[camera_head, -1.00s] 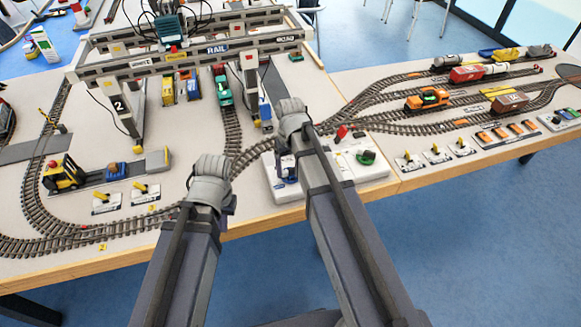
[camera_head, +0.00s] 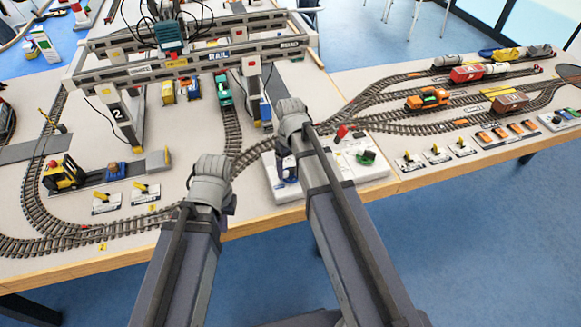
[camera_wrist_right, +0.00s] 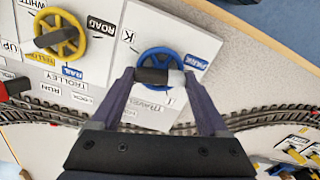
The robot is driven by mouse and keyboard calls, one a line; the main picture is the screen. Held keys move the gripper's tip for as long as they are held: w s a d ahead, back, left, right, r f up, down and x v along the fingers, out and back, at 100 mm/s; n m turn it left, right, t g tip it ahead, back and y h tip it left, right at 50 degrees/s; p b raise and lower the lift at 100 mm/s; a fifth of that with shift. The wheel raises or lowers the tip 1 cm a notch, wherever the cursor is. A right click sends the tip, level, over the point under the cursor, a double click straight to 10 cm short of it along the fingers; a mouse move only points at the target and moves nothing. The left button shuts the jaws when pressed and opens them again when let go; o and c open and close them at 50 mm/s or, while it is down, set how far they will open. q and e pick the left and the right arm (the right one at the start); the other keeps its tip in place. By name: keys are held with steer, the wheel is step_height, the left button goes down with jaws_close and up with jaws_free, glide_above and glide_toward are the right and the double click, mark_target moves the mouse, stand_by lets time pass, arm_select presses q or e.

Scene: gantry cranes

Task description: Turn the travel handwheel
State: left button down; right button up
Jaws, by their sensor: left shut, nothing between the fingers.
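The blue travel handwheel (camera_wrist_right: 158,62) shows in the right wrist view on a white panel (camera_wrist_right: 135,35), beside labels that read PARK and TRAVEL. My right gripper (camera_wrist_right: 160,76) has one finger on each side of the dark and grey grip across the wheel and is closed on it. The gantry crane (camera_head: 180,66) spans the tracks behind.
A yellow handwheel (camera_wrist_right: 60,35) with ROAD and RAIL labels stands close to the left in the wrist view. A red lever (camera_wrist_right: 14,88) is near it. Curved tracks (camera_head: 235,130) pass behind the panels. An orange locomotive (camera_head: 427,98) stands on the right.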

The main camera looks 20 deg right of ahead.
mark_target(291, 169)
steer(key=o, duration=0.3)
steer(key=shift+r, duration=0.1)
step_height(291, 169, up, 8)
steer(key=p, duration=0.8)
steer(key=shift+f, duration=0.2)
